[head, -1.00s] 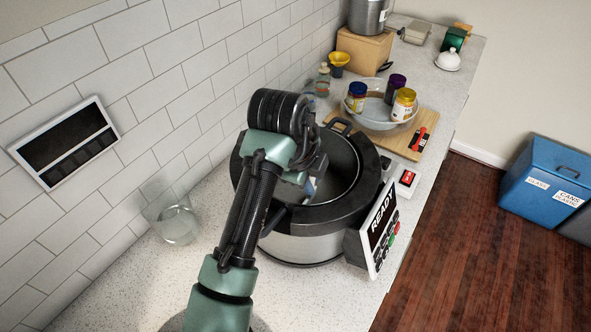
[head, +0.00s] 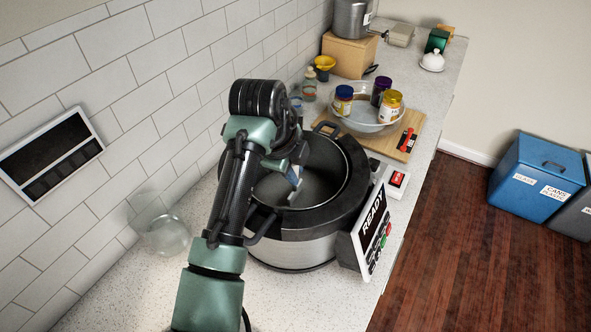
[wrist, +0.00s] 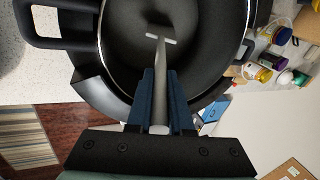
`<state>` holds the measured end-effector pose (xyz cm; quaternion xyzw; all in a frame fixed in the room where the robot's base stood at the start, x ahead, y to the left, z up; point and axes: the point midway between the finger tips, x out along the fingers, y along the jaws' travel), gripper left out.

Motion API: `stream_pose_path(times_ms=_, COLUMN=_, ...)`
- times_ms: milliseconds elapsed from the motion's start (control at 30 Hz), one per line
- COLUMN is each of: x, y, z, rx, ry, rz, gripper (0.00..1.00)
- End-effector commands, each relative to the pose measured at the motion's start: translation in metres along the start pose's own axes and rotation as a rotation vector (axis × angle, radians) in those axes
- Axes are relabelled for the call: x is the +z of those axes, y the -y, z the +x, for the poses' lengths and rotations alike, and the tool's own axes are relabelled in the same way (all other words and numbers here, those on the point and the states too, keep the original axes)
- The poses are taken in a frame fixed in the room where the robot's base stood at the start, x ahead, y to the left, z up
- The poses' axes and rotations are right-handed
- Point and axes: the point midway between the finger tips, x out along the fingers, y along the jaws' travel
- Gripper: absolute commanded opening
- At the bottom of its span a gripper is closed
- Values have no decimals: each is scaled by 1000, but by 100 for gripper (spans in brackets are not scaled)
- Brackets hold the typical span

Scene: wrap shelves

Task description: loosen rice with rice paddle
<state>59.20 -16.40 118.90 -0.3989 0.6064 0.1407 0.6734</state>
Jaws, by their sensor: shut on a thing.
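The rice cooker is a large round pot with a black rim (head: 340,207) and steel side, open at the top. My gripper (head: 292,176) is over the pot's opening. In the wrist view its blue fingers (wrist: 161,82) are shut on a pale grey paddle (wrist: 160,60), which points into the pot and has a short crossbar near its far end. The paddle's tip shows pale in the head view (head: 293,197). The pot's inside looks dark grey and smooth; I cannot make out rice grains or whether the paddle touches the bottom.
A panel reading READY (head: 372,220) stands on the cooker's right. Behind it are a cutting board (head: 413,124) and a glass bowl (head: 362,124) with several jars. A clear glass (head: 167,236) stands left on the counter. The tiled wall is close on the left.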

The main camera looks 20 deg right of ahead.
Motion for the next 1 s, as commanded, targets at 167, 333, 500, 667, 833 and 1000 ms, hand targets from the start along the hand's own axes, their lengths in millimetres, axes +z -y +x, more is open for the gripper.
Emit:
stream_pose_path(times_ms=167, x=0, y=5, z=-12, rx=-1, ry=1, rz=0, gripper=0)
stream_pose_path(times_ms=333, x=-1, y=11, z=-29, rx=-1, ry=1, rz=0, gripper=0)
stream_pose_path(times_ms=500, x=-2, y=18, z=-44, rx=-1, ry=1, rz=0, gripper=0)
stream_pose_path(times_ms=667, x=-3, y=24, z=-59, rx=-1, ry=1, rz=0, gripper=0)
stream_pose_path(times_ms=833, x=-4, y=30, z=-75, rx=0, ry=1, rz=0, gripper=0)
stream_pose_path(times_ms=1000, x=-5, y=36, z=-91, rx=-1, ry=0, rz=0, gripper=0)
